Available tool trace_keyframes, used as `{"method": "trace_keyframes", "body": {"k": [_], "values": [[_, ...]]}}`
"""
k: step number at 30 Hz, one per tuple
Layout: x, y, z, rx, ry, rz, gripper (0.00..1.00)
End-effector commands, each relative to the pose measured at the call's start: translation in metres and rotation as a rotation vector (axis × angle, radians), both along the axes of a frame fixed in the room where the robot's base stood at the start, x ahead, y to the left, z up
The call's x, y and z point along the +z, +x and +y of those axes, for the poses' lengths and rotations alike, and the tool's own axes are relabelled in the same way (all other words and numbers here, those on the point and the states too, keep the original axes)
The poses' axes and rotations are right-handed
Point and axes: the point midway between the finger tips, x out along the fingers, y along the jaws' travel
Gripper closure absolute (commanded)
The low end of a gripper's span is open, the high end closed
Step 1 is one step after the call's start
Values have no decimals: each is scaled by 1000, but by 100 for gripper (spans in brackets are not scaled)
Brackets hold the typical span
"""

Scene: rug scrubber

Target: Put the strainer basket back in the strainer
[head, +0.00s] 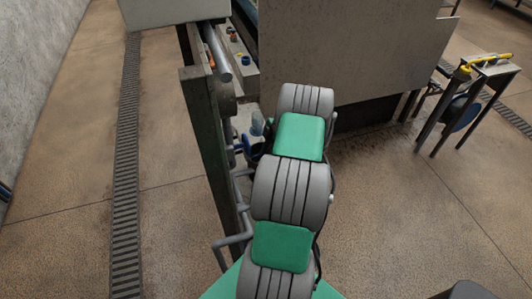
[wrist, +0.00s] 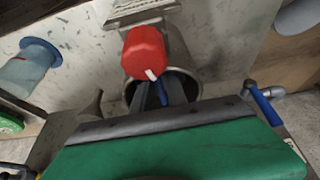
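In the wrist view a round metal housing (wrist: 188,80), which looks like the strainer, has its open mouth facing me. A red cap-like part (wrist: 144,52) with a white mark covers its upper left. Dark finger-like shapes with a narrow blue piece (wrist: 162,93) between them show in front of the mouth. I cannot tell whether these are my gripper's fingers closed on a handle. The strainer basket cannot be made out clearly. In the head view my arm hides my gripper and most of the work area.
A clear container with a blue rim (wrist: 28,66) is at the wrist view's left; a blue lever (wrist: 264,104) is at right. In the head view, a post (head: 205,150) and pipes (head: 231,240) stand left of my arm. A large panel (head: 350,50) stands behind it. Floor is open left.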

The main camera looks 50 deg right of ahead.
Motion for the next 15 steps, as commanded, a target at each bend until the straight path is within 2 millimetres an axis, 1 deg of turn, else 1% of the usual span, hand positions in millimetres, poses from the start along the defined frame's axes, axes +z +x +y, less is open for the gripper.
{"method": "trace_keyframes", "body": {"k": [1,3,4,11,13,15], "values": [[0,0,0,0,0,0,77],[0,0,0,0,0,0,71],[0,0,0,0,0,0,70],[1,0,-1,-1,-1,0,70],[5,-1,-3,-1,-2,-2,70],[13,-2,-7,-3,-4,-3,70]]}}
